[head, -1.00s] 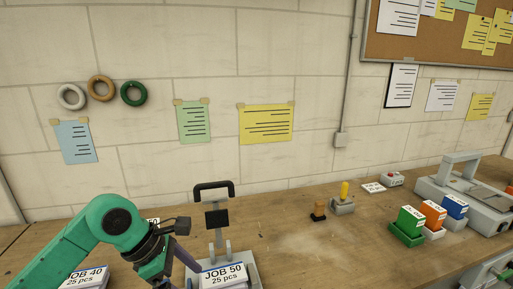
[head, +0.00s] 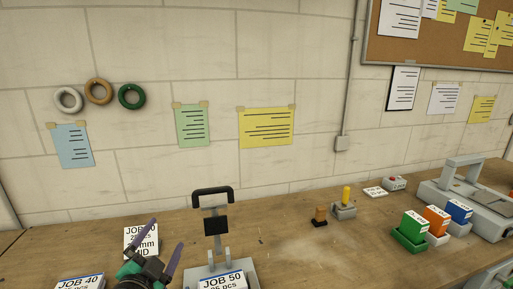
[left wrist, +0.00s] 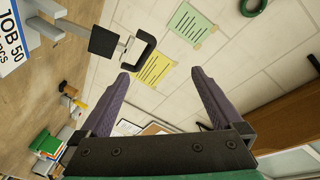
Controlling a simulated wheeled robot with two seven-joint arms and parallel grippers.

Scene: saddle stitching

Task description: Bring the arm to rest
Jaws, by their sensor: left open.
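My left gripper (head: 158,262) shows at the bottom left of the head view, its two purple fingers spread apart with nothing between them. It is in front of a white job card (head: 141,238) and left of the stapler-like device (head: 216,225) with the black handle. In the left wrist view the open fingers (left wrist: 161,82) point toward the wall, with the black handle (left wrist: 146,50) beyond them. My right gripper is not in view.
JOB 40 (head: 80,283) and JOB 50 (head: 222,281) cards lie at the front of the wooden bench (head: 300,256). Green (head: 413,225), orange (head: 435,219) and blue (head: 459,211) boxes stand at the right, before a grey machine (head: 480,207). The bench middle is mostly clear.

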